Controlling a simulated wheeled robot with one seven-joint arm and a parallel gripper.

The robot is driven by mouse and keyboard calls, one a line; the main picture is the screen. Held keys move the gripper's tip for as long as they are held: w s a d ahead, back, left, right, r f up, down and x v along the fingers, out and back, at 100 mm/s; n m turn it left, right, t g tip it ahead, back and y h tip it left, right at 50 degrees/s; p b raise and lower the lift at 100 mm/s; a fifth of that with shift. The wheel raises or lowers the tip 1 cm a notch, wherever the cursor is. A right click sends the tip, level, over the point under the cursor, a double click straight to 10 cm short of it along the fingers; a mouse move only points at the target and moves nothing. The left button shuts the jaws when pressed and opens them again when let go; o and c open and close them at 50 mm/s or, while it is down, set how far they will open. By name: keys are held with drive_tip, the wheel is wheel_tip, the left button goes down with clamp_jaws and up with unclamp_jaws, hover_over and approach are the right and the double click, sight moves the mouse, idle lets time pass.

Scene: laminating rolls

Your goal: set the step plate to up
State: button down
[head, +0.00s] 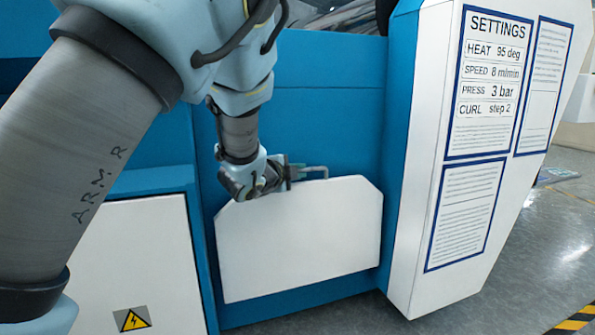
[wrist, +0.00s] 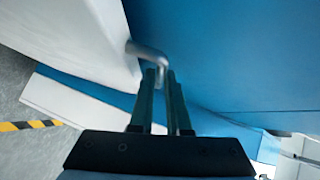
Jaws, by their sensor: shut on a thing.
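The step plate (head: 300,240) is a white panel with cut top corners. It stands roughly upright in front of the machine's blue front; I cannot tell whether it lies flush. A grey bent handle (head: 318,169) sits at its top edge. My gripper (head: 298,173) is at this handle, above the plate's top edge. In the wrist view, the fingers of my gripper (wrist: 163,78) are shut on the handle (wrist: 146,51), with its bent end between their tips. The white plate (wrist: 75,30) shows there at the left, with part of the handle hidden by the fingers.
A white side cabinet (head: 425,220) with settings sheets (head: 486,80) stands right of the plate. A white panel with a yellow warning sign (head: 132,319) is at the left. The blue machine front (head: 330,100) rises behind. Grey floor (head: 530,240) is open at the right.

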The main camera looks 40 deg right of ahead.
drive_tip(key=shift+s+a+f, duration=0.1)
drive_tip(key=shift+s+a, duration=0.15)
drive_tip(key=shift+s, duration=0.3)
drive_tip(key=c, duration=0.9)
unclamp_jaws()
drive_tip(key=p+v, duration=0.3)
drive_tip(key=v, duration=0.7)
drive_tip(key=shift+s+a, duration=0.15)
drive_tip(key=shift+a, duration=0.2)
